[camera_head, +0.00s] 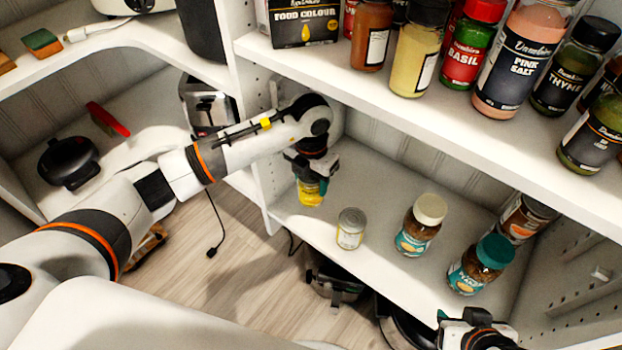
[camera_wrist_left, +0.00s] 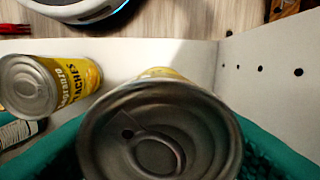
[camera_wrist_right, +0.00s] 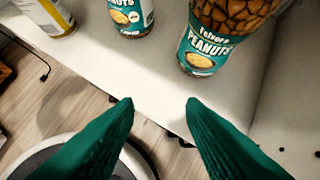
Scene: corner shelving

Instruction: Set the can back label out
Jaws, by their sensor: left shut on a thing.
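My left gripper (camera_head: 312,180) is shut on a yellow can (camera_head: 311,195) at the left end of the lower shelf. In the left wrist view the held can's metal lid with ring pull (camera_wrist_left: 158,140) fills the middle, between teal fingers; its label is mostly hidden. I cannot tell whether it touches the shelf. A second can (camera_head: 350,229) stands upright to its right, near the front edge; the left wrist view shows its yellow peaches label (camera_wrist_left: 80,78). My right gripper (camera_wrist_right: 160,103) is open and empty, in front of the shelf edge.
Two peanut jars, one with a cream lid (camera_head: 420,225) and one with a teal lid (camera_head: 480,265), stand right of the cans. Another jar (camera_head: 525,218) is behind them. The upper shelf (camera_head: 400,110) overhangs my left gripper. A side panel (camera_head: 262,150) stands close to its left.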

